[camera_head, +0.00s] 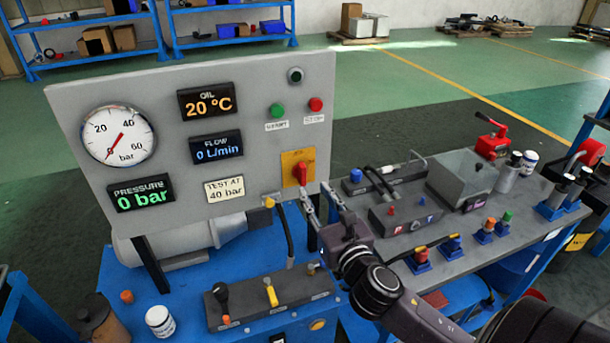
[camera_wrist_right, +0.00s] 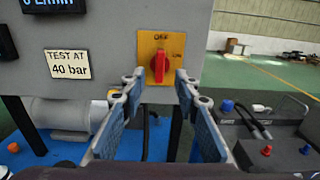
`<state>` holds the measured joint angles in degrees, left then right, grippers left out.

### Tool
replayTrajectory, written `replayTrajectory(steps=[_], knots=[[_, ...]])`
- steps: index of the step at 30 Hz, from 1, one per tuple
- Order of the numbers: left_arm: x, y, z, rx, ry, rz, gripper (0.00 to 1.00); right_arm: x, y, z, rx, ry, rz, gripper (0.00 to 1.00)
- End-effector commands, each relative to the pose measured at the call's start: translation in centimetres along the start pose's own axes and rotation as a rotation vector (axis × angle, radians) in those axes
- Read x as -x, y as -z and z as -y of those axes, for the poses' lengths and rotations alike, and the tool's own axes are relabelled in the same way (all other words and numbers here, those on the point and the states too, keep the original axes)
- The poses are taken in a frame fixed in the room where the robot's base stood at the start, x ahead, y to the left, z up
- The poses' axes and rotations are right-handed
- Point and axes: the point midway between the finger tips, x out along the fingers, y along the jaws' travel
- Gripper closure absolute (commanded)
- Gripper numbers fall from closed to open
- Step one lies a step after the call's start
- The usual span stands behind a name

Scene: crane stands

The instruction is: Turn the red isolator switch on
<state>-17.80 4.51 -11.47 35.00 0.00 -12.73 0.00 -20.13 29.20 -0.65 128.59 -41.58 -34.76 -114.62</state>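The red isolator switch (camera_head: 302,174) sits on a yellow plate (camera_head: 291,160) at the lower right of the grey panel. It also shows in the right wrist view (camera_wrist_right: 160,66), its red handle upright, with small labels above and to the right of it on the yellow plate (camera_wrist_right: 149,45). My right gripper (camera_head: 317,190) is in front of the panel, just below and right of the switch. In the wrist view its two fingers (camera_wrist_right: 158,82) are spread apart with nothing between them, and the switch shows between and slightly above the tips. My left gripper is not in view.
The grey panel (camera_head: 70,190) carries a pressure gauge (camera_head: 119,135), displays, and green and red buttons. Below it stands a lever block (camera_head: 245,303) on a blue bench. A grey workbench (camera_head: 450,250) with several fittings lies to the right.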

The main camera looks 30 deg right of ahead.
Motion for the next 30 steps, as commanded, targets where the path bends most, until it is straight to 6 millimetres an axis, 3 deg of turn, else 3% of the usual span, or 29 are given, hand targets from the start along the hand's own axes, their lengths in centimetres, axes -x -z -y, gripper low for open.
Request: replayTrajectory(steps=[7, 15, 27, 30], knots=[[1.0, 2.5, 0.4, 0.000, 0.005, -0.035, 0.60, -3.4, -0.3, 0.0, 0.003, 0.000, 0.002, 0.71], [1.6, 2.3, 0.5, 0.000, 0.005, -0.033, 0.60, -6.7, -0.1, 0.0, 0.000, 0.000, -0.001, 0.71], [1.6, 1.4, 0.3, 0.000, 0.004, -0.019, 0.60, -7.5, 0.1, -0.1, -0.001, -0.002, -0.002, 0.71], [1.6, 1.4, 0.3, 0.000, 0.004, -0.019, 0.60, -7.5, 0.1, -0.1, -0.001, -0.001, -0.002, 0.82]])
